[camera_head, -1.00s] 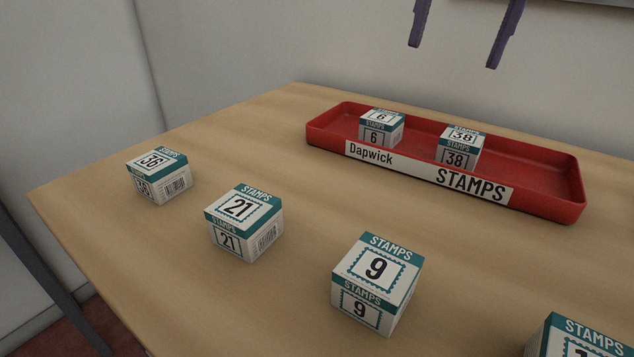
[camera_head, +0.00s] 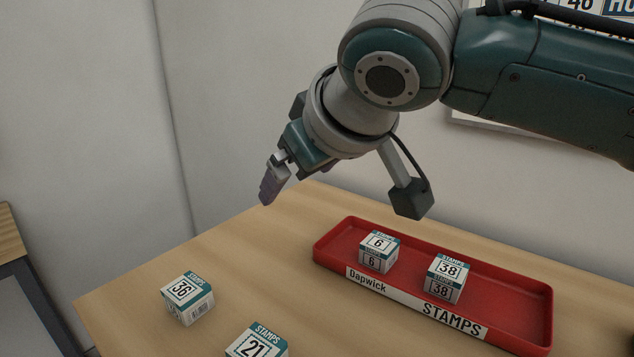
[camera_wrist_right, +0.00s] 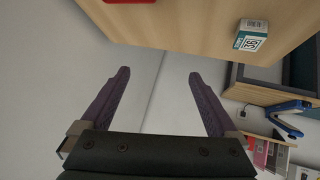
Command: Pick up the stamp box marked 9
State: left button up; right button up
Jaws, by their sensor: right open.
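The stamp box marked 9 is not in either view now. A white and teal stamp box marked 36 (camera_head: 188,298) stands on the table, and the box marked 21 (camera_head: 257,343) is cut off by the bottom edge. Boxes marked 6 (camera_head: 379,252) and 38 (camera_head: 446,278) stand in the red tray. My right gripper (camera_head: 268,190) is in the air above the table's far left part, clear of all boxes. In the wrist view its purple fingers (camera_wrist_right: 159,73) are apart with nothing between them. My left gripper is in neither view.
The red tray (camera_head: 510,312), labelled Dapwick STAMPS, lies along the table's far side. Bare wood (camera_head: 262,262) lies left of it. In the wrist view one stamp box (camera_wrist_right: 252,36) stands near a table edge, with a blue stapler (camera_wrist_right: 288,107) beyond.

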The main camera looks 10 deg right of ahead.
jog(key=s+f+g, duration=0.1)
jog(key=s+g, duration=0.2)
jog(key=s, duration=0.3)
jog(key=s+f+n+g+h+p, duration=0.1)
jog(key=s+f+g, duration=0.1)
jog(key=s, duration=0.4)
jog(key=s+d+f+g, duration=0.1)
jog(key=s+f+g, duration=0.1)
jog(key=s, duration=0.5)
jog(key=shift+f+n+g+h+p, duration=0.3)
jog(key=shift+n+g+p, duration=0.1)
jog(key=shift+g, duration=0.5)
jog(key=f, duration=0.2)
jog(key=s+f+b, duration=0.1)
jog(key=f, duration=0.1)
jog(key=shift+d+f, duration=0.15)
jog(key=f, duration=0.3)
jog(key=f+b, duration=0.1)
jog(key=f, duration=0.1)
jog(key=shift+w+f, duration=0.35)
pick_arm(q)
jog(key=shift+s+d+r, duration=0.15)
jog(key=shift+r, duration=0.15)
pick_arm(e)
jog(key=shift+c, duration=0.2)
jog(key=c, duration=1.4)
jog(key=shift+r, duration=0.1)
jog(key=shift+c, duration=0.2)
